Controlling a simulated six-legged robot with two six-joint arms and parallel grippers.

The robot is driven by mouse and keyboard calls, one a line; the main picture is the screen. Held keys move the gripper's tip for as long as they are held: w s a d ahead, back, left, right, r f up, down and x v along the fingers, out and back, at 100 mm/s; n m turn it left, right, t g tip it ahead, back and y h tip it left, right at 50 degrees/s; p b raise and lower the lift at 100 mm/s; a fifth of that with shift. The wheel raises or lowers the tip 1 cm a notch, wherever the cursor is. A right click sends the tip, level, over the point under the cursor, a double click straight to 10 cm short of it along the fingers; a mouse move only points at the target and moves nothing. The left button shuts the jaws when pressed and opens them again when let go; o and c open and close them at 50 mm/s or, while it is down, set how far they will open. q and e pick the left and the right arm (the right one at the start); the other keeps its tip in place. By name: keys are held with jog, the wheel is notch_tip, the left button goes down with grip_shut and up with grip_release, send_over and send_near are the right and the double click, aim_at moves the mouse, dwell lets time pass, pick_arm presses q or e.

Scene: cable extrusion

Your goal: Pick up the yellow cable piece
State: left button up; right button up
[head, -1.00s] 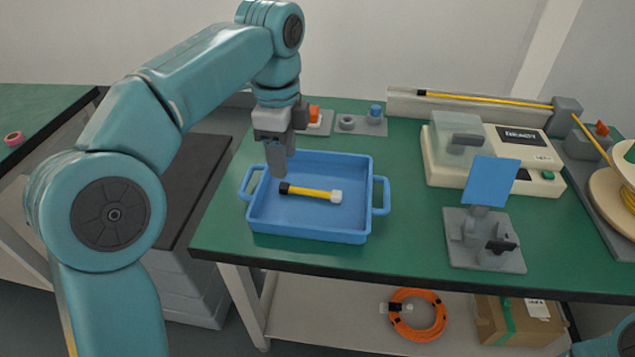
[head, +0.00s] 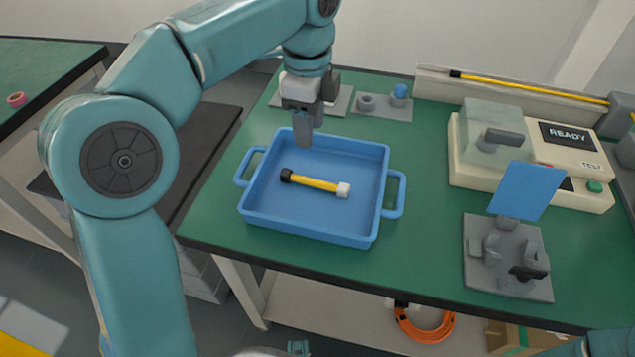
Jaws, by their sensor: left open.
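The yellow cable piece (head: 316,183) lies in the blue tray (head: 385,212), with a black end at the left and a white end at the right. My left gripper (head: 302,138) points down over the back left part of the tray. It is open and empty, above and behind the black end, apart from the cable piece. Its two fingers nearly overlap from this side. My right gripper is out of view; only a bit of teal arm shows at the lower right corner.
The green table (head: 425,245) carries a tester machine (head: 545,150) reading READY and a grey fixture with a blue plate (head: 527,190) right of the tray. Grey holders (head: 372,103) stand behind the tray. An orange cable coil (head: 425,328) lies on the shelf below.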

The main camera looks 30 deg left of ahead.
pick_arm(q)
jog(key=b, duration=0.2)
send_over(308, 179)
jog(key=f, duration=0.7)
jog(key=shift+w+f, duration=0.2)
notch_tip(308, 179, down, 5)
jog(key=b, duration=0.3)
jog(key=shift+s+f, duration=0.15)
jog(key=shift+c, duration=0.6)
grip_shut()
